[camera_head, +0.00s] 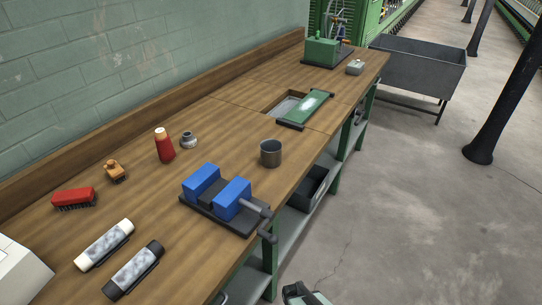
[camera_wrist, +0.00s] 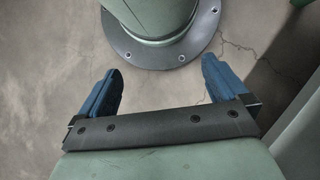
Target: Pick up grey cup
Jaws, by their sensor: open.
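The grey cup (camera_head: 271,153) stands upright on the wooden workbench, near its front edge, right of the blue vise-like device. It looks like a dark metal cup with an open top. My gripper (camera_wrist: 161,88) shows in the wrist view with its two blue fingers wide apart and nothing between them. Below it are the concrete floor and a round bolted base plate. The cup is not in the wrist view. In the head view a part of my arm shows at the bottom edge, low beside the bench and well away from the cup.
The workbench (camera_head: 150,215) runs diagonally along a wall. The blue device (camera_head: 218,191) with a handle stands left of the cup. A red bottle (camera_head: 164,145) and small grey pot (camera_head: 188,140) stand behind. A green plate (camera_head: 306,108) lies beyond. Open floor lies right of the bench.

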